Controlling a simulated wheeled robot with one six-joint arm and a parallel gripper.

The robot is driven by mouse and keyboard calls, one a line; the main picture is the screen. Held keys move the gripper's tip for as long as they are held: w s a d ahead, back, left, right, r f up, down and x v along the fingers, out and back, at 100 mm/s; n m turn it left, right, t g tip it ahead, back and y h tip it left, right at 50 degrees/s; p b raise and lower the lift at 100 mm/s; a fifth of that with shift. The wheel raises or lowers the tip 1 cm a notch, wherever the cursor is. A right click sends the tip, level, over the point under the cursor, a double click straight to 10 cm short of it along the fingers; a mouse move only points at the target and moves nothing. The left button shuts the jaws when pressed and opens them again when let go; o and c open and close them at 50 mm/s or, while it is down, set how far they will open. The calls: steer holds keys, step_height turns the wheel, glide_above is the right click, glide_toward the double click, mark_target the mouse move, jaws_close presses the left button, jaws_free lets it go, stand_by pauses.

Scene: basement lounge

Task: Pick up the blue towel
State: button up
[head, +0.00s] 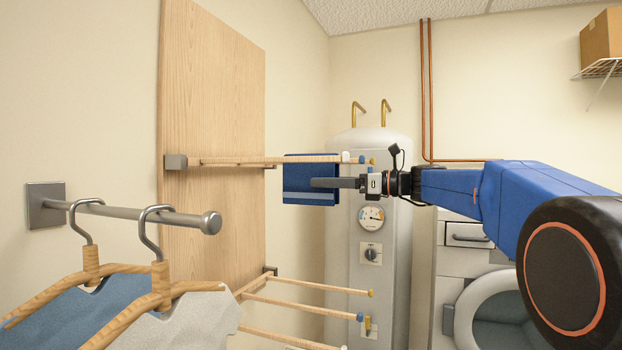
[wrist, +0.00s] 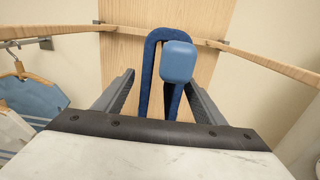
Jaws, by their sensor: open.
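The blue towel (head: 310,196) hangs folded over a wooden rod of the upper wall rack in the head view, with a lighter band near its bottom. In the wrist view the towel (wrist: 150,72) shows edge-on as a dark blue arch, partly behind the rod's blue end cap (wrist: 178,62). My gripper (head: 320,183) is in front of the towel. In the wrist view my gripper (wrist: 163,88) is open, with one finger on each side of the towel. I cannot tell whether either finger touches it.
Other rods of the upper rack (head: 225,160) run close by on both sides in the wrist view. A lower rack (head: 305,284) sticks out below. Garments on hangers (head: 155,287) hang from a metal bar at left. A grey tank (head: 372,240) stands behind.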

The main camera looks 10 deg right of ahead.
steer(key=shift+f+x, duration=0.2)
steer(key=shift+x, duration=1.1)
steer(key=shift+f+x, duration=0.15)
steer(key=shift+x, duration=1.2)
steer(key=c, duration=1.2)
